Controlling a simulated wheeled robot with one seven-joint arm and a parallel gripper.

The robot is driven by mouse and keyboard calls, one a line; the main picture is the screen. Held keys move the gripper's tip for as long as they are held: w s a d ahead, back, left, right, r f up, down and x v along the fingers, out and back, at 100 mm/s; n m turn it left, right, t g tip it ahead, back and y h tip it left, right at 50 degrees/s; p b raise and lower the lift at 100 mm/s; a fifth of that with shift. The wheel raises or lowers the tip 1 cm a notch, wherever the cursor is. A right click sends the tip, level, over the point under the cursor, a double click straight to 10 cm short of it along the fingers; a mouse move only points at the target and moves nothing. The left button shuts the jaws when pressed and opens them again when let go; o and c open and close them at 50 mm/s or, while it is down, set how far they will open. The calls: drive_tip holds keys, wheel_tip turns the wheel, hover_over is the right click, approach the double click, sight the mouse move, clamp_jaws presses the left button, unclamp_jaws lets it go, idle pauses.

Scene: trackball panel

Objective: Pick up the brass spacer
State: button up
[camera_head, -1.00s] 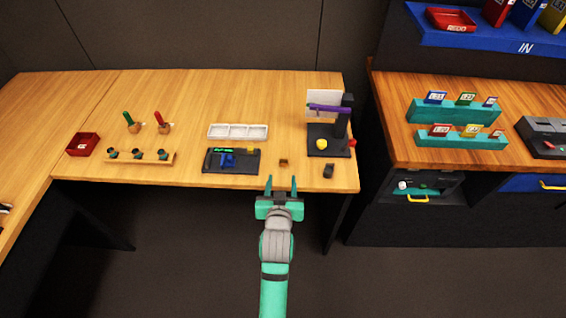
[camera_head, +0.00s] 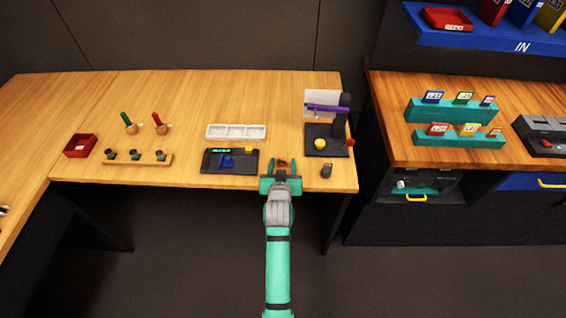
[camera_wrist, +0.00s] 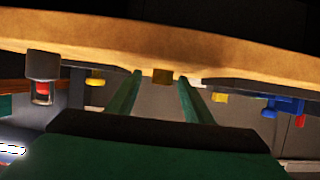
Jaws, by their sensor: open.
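The brass spacer (camera_head: 282,163) is a small brown-gold block near the front edge of the wooden table. My gripper (camera_head: 283,160) is open, with its two green fingers reaching over the front edge, one on each side of the spacer. In the wrist view, the spacer (camera_wrist: 163,76) shows as a gold block between the open fingertips (camera_wrist: 160,78), with a gap to each finger. Whether the fingers touch the table is not clear.
A dark tray (camera_head: 210,168) with blue and yellow parts lies to the left. A small dark block (camera_head: 327,171) and a black stand (camera_head: 314,148) with a yellow knob are to the right. A white divided tray (camera_head: 236,132) lies behind.

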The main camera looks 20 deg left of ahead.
drive_tip(key=shift+s+a, duration=0.15)
drive_tip(key=shift+a, duration=0.25)
drive_tip(key=shift+d, duration=0.5)
drive_tip(key=c, duration=1.1)
drive_tip(key=shift+c, duration=0.2)
drive_tip(key=shift+a, duration=0.2)
